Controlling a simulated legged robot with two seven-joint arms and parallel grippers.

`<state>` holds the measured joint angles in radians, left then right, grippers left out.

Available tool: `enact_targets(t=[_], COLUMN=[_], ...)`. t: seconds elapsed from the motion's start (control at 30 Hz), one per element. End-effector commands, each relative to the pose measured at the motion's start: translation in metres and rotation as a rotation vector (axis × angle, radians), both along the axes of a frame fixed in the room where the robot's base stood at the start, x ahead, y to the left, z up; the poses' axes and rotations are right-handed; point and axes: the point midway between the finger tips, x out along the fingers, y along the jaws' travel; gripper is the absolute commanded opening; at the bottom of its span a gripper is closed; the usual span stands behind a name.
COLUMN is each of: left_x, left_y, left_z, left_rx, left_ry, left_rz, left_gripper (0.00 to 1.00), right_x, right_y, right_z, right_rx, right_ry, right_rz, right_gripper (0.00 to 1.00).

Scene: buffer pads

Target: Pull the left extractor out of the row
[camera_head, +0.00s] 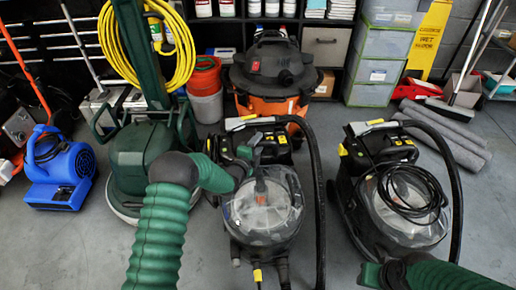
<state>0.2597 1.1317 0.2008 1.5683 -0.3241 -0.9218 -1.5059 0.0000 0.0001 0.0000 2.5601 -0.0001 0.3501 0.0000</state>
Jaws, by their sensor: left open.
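The left extractor (262,215) is a black machine with a clear domed lid, yellow clips and a black hose arching along its right side. It stands on the grey floor, in line with a similar right extractor (410,215). My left arm is green and ribbed, and reaches in from the lower left. My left gripper (257,163) is open above the back of the clear lid, by the upper body. I cannot tell whether it touches the machine. My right gripper (372,274) is low at the bottom right, in front of the right extractor, and its jaws are unclear.
A green floor machine (140,160) with a yellow cord stands left, and a blue blower (62,170) further left. An orange and black vacuum (275,78) stands close behind. Grey rolls (455,140) lie at right. Some floor in front is bare.

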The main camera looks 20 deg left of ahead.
Motion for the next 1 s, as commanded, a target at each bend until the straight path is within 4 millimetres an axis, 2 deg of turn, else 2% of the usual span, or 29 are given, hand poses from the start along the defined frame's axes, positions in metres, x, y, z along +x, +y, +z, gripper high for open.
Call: enact_targets(t=[0.23, 0.57, 1.0], left_x=[0.0009, 0.0005, -0.0001], left_y=[-0.0001, -0.0003, -0.0008], left_z=[0.0005, -0.0002, -0.0020], left_rx=[0.000, -0.001, -0.001], left_ry=[0.000, 0.001, 0.005], left_rz=[0.000, 0.000, -0.001], left_gripper=[0.44, 0.01, 0.00], right_x=[0.0001, 0.0001, 0.0001], right_y=[0.0000, 0.0000, 0.0000], right_z=[0.0003, 0.0002, 0.0001], right_rx=[0.000, 0.000, 0.000], right_ry=[0.000, 0.000, 0.000], right_rz=[0.000, 0.000, 0.000], right_gripper=[0.36, 0.36, 0.36])
